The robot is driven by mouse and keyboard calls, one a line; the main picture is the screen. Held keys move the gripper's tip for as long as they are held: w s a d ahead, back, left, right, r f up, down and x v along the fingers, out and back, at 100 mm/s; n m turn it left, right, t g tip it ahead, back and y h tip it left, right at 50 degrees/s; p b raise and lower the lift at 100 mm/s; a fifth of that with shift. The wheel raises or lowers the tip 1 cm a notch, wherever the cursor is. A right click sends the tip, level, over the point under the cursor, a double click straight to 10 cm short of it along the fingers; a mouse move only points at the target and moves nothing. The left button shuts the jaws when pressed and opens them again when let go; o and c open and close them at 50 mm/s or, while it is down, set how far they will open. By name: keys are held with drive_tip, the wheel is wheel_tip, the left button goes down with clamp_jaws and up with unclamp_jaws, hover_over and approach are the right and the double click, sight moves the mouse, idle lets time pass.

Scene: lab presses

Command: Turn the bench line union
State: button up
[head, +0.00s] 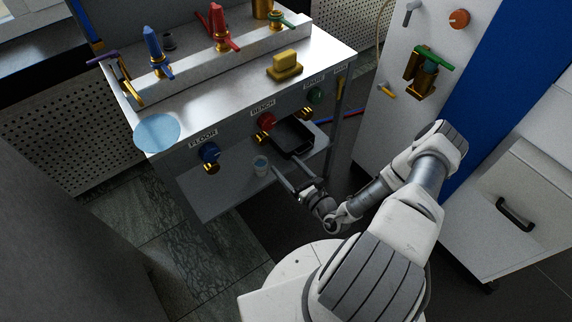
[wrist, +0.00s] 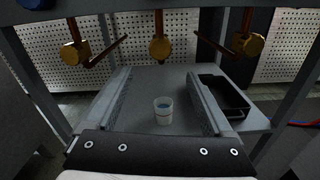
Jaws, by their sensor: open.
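The bench line fitting is a red round piece (head: 266,121) on the front panel, below the BENCH label (head: 262,107), with brass beneath it. In the wrist view a middle brass fitting (wrist: 159,47) hangs near the top centre, probably the same line. My gripper (head: 286,163) is open and empty in front of the panel, below the red piece. In the wrist view its two fingers (wrist: 158,74) reach forward on either side, with the middle brass fitting above and between their tips. I see no contact with the fitting.
A blue FLOOR fitting (head: 209,152) is left and a green fitting (head: 316,95) right of the bench one. On the lower shelf (head: 215,195) stand a small cup (head: 260,166) and a black tray (head: 291,138), close to my fingers. A cabinet (head: 500,215) stands at right.

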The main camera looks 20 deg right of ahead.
sight(265, 141)
drive_tip(key=w+a+n+b, duration=0.1)
drive_tip(key=w+b, duration=0.1)
drive_tip(key=w, duration=0.2)
drive_tip(key=w+a+n+b, duration=0.2)
drive_tip(key=w, duration=0.3)
drive_tip(key=w+a+n+b, duration=0.1)
drive_tip(key=w+n+b, duration=0.1)
drive_tip(key=w, duration=0.3)
drive_tip(key=shift+w+a+r, duration=0.2)
drive_tip(key=shift+w+a, duration=0.05)
drive_tip(key=shift+a, duration=0.05)
clamp_jaws()
drive_tip(key=shift+r+m+p, duration=0.15)
drive_tip(key=shift+m+p, duration=0.55)
drive_tip(key=shift+p, duration=0.05)
drive_tip(key=shift+m+p, duration=0.75)
drive_tip(key=shift+m, duration=0.85)
